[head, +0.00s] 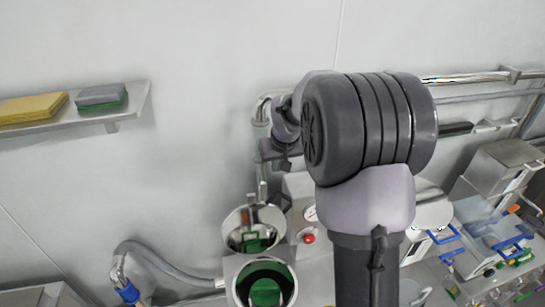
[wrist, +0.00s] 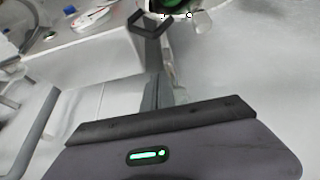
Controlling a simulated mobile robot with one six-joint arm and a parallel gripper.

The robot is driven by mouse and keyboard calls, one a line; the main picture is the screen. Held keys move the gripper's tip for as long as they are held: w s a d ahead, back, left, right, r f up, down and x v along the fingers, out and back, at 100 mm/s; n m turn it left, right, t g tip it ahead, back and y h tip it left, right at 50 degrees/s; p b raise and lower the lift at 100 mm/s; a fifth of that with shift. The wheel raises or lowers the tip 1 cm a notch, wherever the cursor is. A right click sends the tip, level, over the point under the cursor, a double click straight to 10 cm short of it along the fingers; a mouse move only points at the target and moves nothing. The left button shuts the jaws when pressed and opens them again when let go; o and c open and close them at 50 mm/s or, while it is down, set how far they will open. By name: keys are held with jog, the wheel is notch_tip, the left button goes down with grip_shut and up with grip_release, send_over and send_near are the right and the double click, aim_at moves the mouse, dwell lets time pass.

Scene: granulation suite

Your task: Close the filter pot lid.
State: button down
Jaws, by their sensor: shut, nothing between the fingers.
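The filter pot (head: 237,287) is at the bottom of the head view, its round mouth uncovered and green inside. Its shiny round lid (head: 235,225) stands raised behind the mouth, with a green reflection on it. My gripper (head: 262,190) is just above the lid's upper edge in the head view, partly hidden by my arm; whether it touches the lid cannot be told. In the wrist view my gripper (wrist: 151,24) is shut and empty, its tips close below a rounded rim with green inside, cut off by the top edge.
A grey hose (head: 170,262) runs to the pot's left side. A box with a gauge and red button (head: 308,238) stands right of the lid. A wall shelf (head: 130,108) holds sponges at left. Bins and blue-handled items (head: 510,243) crowd the right.

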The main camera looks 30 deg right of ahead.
notch_tip(320, 180, down, 7)
jog(key=shift+s+r, duration=0.15)
jog(key=shift+s, duration=0.3)
jog(key=shift+a, duration=0.1)
